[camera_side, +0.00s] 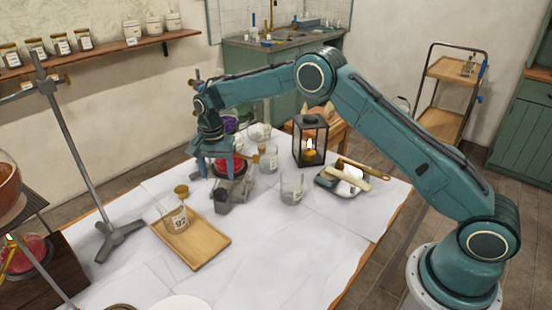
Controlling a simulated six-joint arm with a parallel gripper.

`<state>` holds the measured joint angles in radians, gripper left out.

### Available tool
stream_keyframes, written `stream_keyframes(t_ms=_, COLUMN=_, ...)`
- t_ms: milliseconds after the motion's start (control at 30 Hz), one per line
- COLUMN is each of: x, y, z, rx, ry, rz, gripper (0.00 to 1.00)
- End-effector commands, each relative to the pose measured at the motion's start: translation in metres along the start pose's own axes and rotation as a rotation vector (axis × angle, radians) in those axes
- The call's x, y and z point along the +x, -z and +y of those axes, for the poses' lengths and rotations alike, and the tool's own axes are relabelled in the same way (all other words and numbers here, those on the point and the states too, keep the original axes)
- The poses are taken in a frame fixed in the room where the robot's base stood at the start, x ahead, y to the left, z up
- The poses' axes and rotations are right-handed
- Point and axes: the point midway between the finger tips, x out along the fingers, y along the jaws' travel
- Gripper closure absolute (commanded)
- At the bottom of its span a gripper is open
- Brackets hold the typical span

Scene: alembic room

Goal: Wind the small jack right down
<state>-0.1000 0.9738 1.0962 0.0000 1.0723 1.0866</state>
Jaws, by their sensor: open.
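The small jack (234,190) appears as a dark grey stand on the white-covered table, with a grey block or knob (224,207) at its near side. A round vessel with red contents (230,166) seems to sit on top of it. My gripper (217,172) points down at the jack and red vessel, its jaws open. Its fingers hide part of both. I cannot tell whether the fingers touch either one, and the jack's height is hard to judge.
A wooden tray (213,246) with a labelled beaker (176,219) lies in front. Glass beakers (292,188) stand right of the jack. A candle lantern (310,140) and a dish with tools (341,179) are farther right. A metal stand (116,241) rises at left.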

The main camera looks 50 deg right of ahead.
Motion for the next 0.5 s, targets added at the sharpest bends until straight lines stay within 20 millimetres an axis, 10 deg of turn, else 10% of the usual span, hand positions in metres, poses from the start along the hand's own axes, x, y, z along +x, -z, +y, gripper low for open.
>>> stream_keyframes(t_ms=500, x=0.060, y=0.000, z=0.000, rx=0.000, ry=0.000, rz=0.000, gripper=0.41)
